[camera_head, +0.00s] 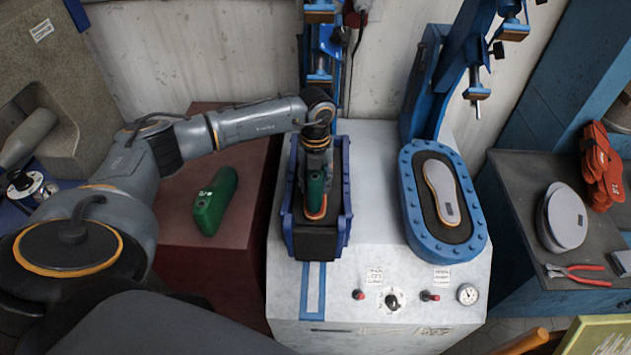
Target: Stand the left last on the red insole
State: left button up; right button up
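A green last (315,194) is in the blue-walled press bed (345,205) at the centre, over the red insole (316,214). Only the insole's rounded near edge shows below the last. My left gripper (316,172) comes down from above, with its fingers close on both sides of this last, and appears shut on it. Whether the last touches the insole is hard to tell. A second green last (215,201) lies on the red-brown table (190,262) to the left. My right gripper is not in view.
A blue oval press bed (471,236) to the right holds a grey sole (440,190). Blue press arms rise behind both beds. Knobs and a gauge (467,294) sit in front.

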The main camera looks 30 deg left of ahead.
pick_arm(q)
jog(key=shift+f, duration=0.25)
dwell(0.5)
jog(key=o, duration=1.2)
jog(key=shift+o, duration=0.2)
notch_tip(320, 180, up, 8)
jog(key=shift+w+a+f, duration=0.1)
jog(key=shift+w+f, duration=0.05)
jog(key=shift+f, duration=0.1)
